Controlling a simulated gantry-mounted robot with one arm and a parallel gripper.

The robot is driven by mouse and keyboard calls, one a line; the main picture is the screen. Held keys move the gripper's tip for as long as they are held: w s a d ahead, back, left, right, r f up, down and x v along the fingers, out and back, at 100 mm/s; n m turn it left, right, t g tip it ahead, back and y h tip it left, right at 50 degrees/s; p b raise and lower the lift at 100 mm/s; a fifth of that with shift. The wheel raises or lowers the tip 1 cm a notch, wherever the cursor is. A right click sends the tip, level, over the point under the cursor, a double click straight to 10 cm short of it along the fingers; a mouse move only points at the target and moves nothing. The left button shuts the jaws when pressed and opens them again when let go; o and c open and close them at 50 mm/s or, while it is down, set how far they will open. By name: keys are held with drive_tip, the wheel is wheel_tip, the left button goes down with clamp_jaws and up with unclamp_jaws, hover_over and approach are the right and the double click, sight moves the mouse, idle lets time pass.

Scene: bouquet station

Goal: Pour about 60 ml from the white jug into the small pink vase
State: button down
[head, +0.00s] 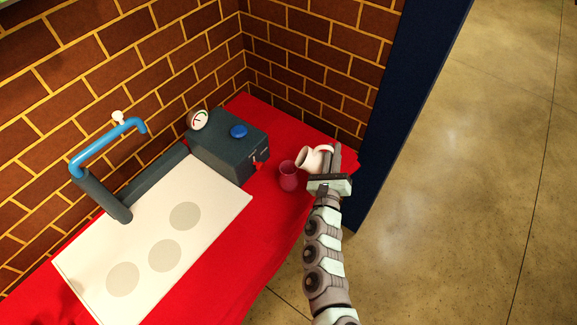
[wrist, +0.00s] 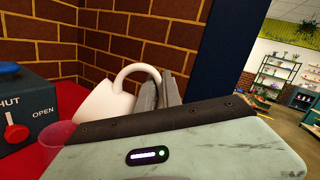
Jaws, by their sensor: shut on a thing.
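The white jug (head: 309,158) is in my gripper (head: 334,160) at the right end of the red counter. In the head view it is tilted, with its open mouth to the left, close to the pink vase. In the wrist view the jug (wrist: 105,112) leans left, and my gripper (wrist: 160,92) is shut on its handle. The small pink vase (head: 288,176) stands on the red cloth just left of and below the jug's mouth. The vase (wrist: 57,134) is partly hidden in the wrist view. I cannot see any liquid stream or the level in the vase.
A dark grey box (head: 225,145) with a blue button (head: 238,131) and a gauge (head: 198,119) stands left of the vase. A white board (head: 140,235) with grey circles and a blue tap (head: 105,145) are further left. A brick wall (head: 315,75) closes the back.

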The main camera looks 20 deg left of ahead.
sight(326, 146)
drive_tip(key=shift+s+a+r+n+y+p, duration=0.1)
drive_tip(key=shift+a+r+n+y+p, duration=0.2)
drive_tip(key=shift+r+n+p, duration=0.35)
drive_tip(key=shift+s+a+r+n+y+p, duration=0.1)
drive_tip(key=shift+a+r+n+p, duration=0.3)
drive_tip(key=shift+n+p, duration=0.25)
idle(1.4)
drive_tip(key=shift+s+a+n+p, duration=0.1)
drive_tip(key=shift+a+n+p, duration=0.2)
drive_tip(key=shift+a, duration=0.1)
idle(0.4)
drive_tip(key=shift+d+f, duration=0.1)
drive_tip(key=shift+d, duration=0.15)
drive_tip(key=d+f+m+b, duration=0.1)
drive_tip(key=m+b, duration=0.1)
drive_tip(key=w+d+f+m+h+b, duration=0.1)
drive_tip(key=f+m+b, duration=0.1)
drive_tip(key=b, duration=0.1)
drive_tip(key=shift+d+f+b, duration=0.25)
drive_tip(key=shift+d+b, duration=0.05)
drive_tip(key=shift+d, duration=0.05)
drive_tip(key=shift+d+f+m, duration=0.15)
drive_tip(key=shift+m, duration=0.75)
drive_tip(key=shift+w+f+m+h+b, duration=0.15)
drive_tip(key=shift+f+m+h+b, duration=0.05)
drive_tip(key=shift+m+h+b, duration=0.25)
drive_tip(key=shift+d+f+m+b, duration=0.35)
drive_tip(key=shift+f+m+b, duration=0.15)
drive_tip(key=shift+m+b, duration=0.1)
drive_tip(key=shift+r, duration=0.1)
